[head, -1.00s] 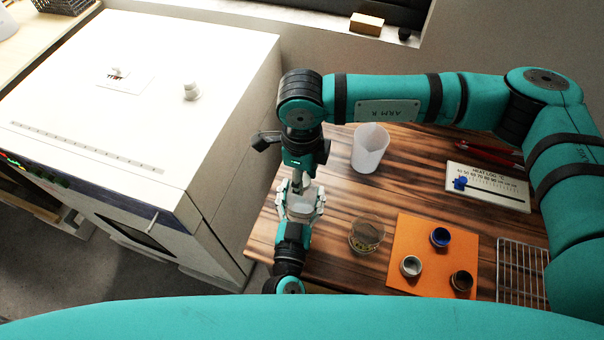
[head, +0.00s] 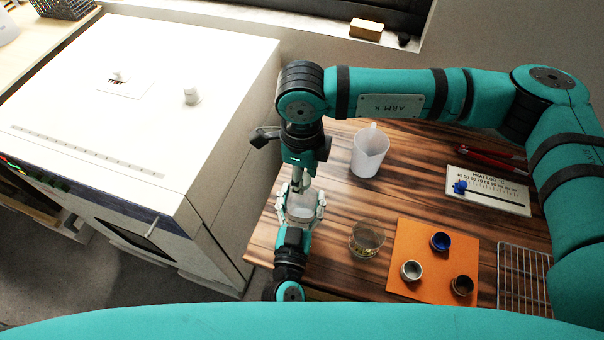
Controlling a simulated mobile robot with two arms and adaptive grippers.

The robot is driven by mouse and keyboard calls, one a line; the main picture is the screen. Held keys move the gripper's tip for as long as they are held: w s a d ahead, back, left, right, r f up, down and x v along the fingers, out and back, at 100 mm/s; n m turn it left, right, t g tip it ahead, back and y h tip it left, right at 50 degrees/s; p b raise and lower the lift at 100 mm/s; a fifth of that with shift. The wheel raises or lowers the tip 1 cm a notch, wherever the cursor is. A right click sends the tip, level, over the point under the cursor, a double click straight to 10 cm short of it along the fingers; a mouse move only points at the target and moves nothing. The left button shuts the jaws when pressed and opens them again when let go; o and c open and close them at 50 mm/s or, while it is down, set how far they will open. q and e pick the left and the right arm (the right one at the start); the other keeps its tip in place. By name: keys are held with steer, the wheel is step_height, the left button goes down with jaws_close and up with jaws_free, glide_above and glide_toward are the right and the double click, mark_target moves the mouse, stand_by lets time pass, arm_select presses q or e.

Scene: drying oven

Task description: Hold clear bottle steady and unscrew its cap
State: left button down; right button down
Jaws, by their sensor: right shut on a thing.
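The clear bottle (head: 300,208) is at the left end of the wooden table, between the fingers of my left gripper (head: 301,206). That gripper comes from the near side, with a finger against each side of the bottle. My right gripper (head: 299,184) points down from above, directly over the bottle's top. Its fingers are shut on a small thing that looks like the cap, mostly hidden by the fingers. I cannot tell whether the cap still touches the bottle's neck.
A white jug (head: 370,153) and a clear glass dish (head: 366,240) stand on the table (head: 335,215) nearby. An orange mat (head: 412,235) holds three small jars. A wire rack (head: 523,272) and a chart card (head: 489,190) lie right. The white oven (head: 140,95) stands left.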

steer(key=shift+r, duration=2)
arm_select(q)
steer(key=shift+c, duration=0.7)
jaws_free()
